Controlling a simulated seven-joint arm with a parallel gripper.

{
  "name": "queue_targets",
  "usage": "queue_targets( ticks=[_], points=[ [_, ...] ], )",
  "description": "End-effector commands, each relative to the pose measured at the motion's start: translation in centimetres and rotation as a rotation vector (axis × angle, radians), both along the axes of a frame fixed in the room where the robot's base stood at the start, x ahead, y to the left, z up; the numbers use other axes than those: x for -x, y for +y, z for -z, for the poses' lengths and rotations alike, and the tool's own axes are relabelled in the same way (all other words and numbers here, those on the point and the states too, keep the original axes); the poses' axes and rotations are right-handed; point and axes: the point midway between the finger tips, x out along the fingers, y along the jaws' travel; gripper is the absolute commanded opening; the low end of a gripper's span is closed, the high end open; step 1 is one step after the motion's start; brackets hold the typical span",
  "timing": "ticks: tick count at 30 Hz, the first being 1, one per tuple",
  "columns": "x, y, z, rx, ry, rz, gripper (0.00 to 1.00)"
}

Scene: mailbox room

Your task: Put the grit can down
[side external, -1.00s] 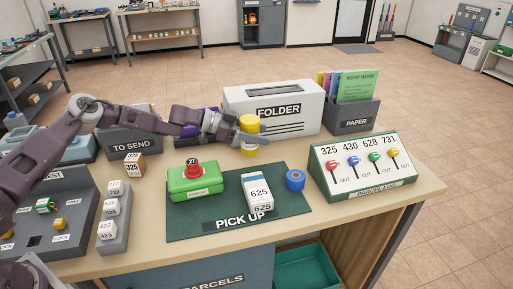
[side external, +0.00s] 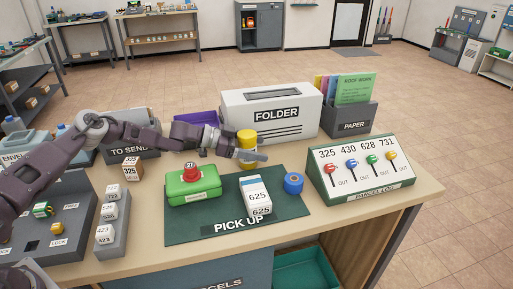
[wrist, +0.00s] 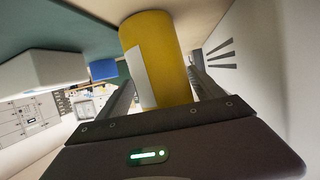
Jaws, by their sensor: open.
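The grit can is a yellow cylinder (side external: 247,135) with a white label that shows in the wrist view. It appears upright on the bare tabletop behind the green mat, in front of the folder box. My gripper (side external: 256,157) is level with the can, its fingers on either side of the can's body. In the wrist view, the can (wrist: 172,60) stands between the two open fingers (wrist: 162,85), its far end against the beige tabletop. Part of the can is hidden behind a finger in the side view.
The white folder box (side external: 270,105) stands close behind the can. The green PICK UP mat (side external: 290,210) holds a green box with a red knob (side external: 192,185), a white 625 parcel (side external: 256,192) and a blue roll (side external: 293,183). The parcel log panel (side external: 360,170) is at right.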

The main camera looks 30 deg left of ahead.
Motion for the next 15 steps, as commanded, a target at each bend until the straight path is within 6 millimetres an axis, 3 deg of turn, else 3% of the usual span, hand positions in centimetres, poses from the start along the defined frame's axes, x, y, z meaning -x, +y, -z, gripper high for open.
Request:
queue_targets(
  ticks=[5, 15],
  points=[
    [0.8, 1.4, -0.8, 0.002, 0.002, -0.004, 0.77],
    [5.1, 7.2, -3.4, 0.0, 0.0, -0.003, 0.77]
  ],
)
